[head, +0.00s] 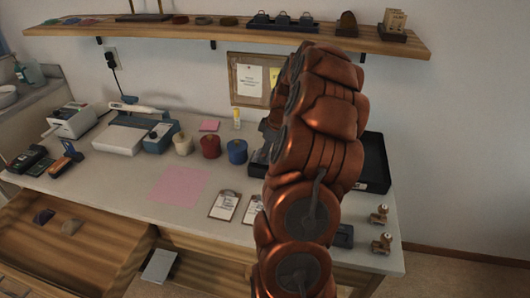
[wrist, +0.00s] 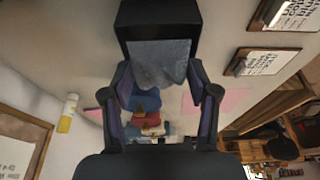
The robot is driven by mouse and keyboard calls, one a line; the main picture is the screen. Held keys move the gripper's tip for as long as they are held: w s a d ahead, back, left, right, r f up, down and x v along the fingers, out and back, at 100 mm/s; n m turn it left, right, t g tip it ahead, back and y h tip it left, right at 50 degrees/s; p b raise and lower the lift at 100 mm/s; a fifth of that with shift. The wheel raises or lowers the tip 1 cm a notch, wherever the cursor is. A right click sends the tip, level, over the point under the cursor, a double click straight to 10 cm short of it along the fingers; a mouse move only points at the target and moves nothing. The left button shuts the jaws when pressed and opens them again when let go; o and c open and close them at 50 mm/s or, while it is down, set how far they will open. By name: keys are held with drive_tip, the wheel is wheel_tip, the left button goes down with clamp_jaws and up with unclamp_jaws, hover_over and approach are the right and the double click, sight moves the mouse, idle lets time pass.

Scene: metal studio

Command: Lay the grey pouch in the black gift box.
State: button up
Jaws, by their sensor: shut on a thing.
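The grey pouch (wrist: 160,62) is between the two fingers of my gripper (wrist: 160,80) in the wrist view, and the gripper is shut on it. A black box-like thing (wrist: 158,14), which looks like the black gift box, shows just beyond the pouch at the top of that view. The pouch overlaps it in the picture; I cannot tell whether it is above, touching or inside it. In the head view my copper-coloured arm hides the gripper and pouch. Dark parts (head: 258,165) show beside the arm, possibly the same box.
Two clipboards (head: 224,205) and a pink sheet (head: 178,188) lie in front. A black tray (head: 375,165) is behind the arm to the right. A shelf (head: 230,33) runs above the counter.

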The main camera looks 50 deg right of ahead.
drive_tip(key=shift+f+b, duration=0.65)
drive_tip(key=shift+f, duration=0.25)
idle(0.3)
drive_tip(key=o, duration=1)
drive_tip(key=shift+r, duration=0.15)
drive_tip(key=v, duration=1.1)
drive_tip(key=shift+s+r, duration=0.2)
drive_tip(key=shift+r, duration=0.2)
drive_tip(key=shift+d, duration=0.1)
